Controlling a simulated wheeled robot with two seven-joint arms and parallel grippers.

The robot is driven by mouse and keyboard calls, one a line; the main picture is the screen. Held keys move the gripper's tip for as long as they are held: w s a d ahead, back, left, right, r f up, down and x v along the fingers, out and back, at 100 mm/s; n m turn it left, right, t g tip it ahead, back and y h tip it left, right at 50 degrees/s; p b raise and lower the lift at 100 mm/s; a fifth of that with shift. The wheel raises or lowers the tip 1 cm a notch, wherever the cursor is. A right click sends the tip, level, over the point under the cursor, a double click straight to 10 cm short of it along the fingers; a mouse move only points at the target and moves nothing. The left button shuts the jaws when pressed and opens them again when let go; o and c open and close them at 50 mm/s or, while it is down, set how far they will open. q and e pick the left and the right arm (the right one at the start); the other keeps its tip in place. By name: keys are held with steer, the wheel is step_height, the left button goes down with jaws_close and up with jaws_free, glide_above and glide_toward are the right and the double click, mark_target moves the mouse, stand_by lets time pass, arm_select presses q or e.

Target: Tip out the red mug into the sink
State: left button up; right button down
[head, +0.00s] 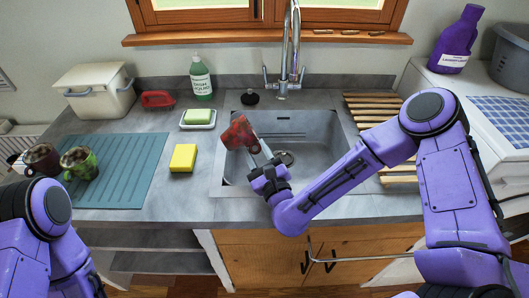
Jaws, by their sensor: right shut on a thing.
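The red mug (239,134) is held over the left part of the sink (319,125) by my right gripper (258,153). The mug is tilted, and its surface looks dark and stained in places. My right gripper is shut on it, and the fingers hide part of its lower side. The sink is a grey basin with a round drain visible below and right of the mug. I cannot see whether anything is in the mug. My left arm is at the lower left, and its gripper is out of view.
A yellow sponge (183,157), a soap dish (198,125) and a green bottle (201,80) are left of the sink. The tap (284,60) rises behind it; a wooden rack (372,108) lies right.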

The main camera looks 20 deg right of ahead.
mark_target(230, 147)
steer(key=shift+w+f+n+b, duration=0.1)
steer(key=shift+f+n+b, duration=0.1)
steer(key=shift+n, duration=0.4)
steer(key=shift+w+f+n+b, duration=0.1)
steer(key=shift+n+b, duration=0.1)
steer(key=shift+n, duration=0.4)
step_height(230, 147, up, 2)
steer(key=shift+r+n+y+p, duration=0.1)
steer(key=shift+n+y+p, duration=0.2)
steer(key=shift+n+p, duration=0.65)
steer(key=a+n, duration=0.1)
steer(key=n, duration=0.1)
steer(key=a+n+b, duration=0.1)
steer(key=a+n, duration=0.1)
steer(key=n, duration=0.1)
steer(key=a+f+n+g, duration=0.1)
steer(key=a+n, duration=0.1)
steer(key=n, duration=0.1)
steer(key=shift+a+f+n+y+b, duration=0.1)
steer(key=shift+a+n+y+b, duration=0.05)
steer(key=shift+n+y+b, duration=0.15)
steer(key=shift+a+n, duration=0.2)
steer(key=shift+n, duration=0.05)
steer(key=shift+s+a+r+n, duration=0.1)
steer(key=shift+s+r+n, duration=0.1)
steer(key=shift+r+n, duration=0.1)
steer(key=shift+w+f, duration=0.1)
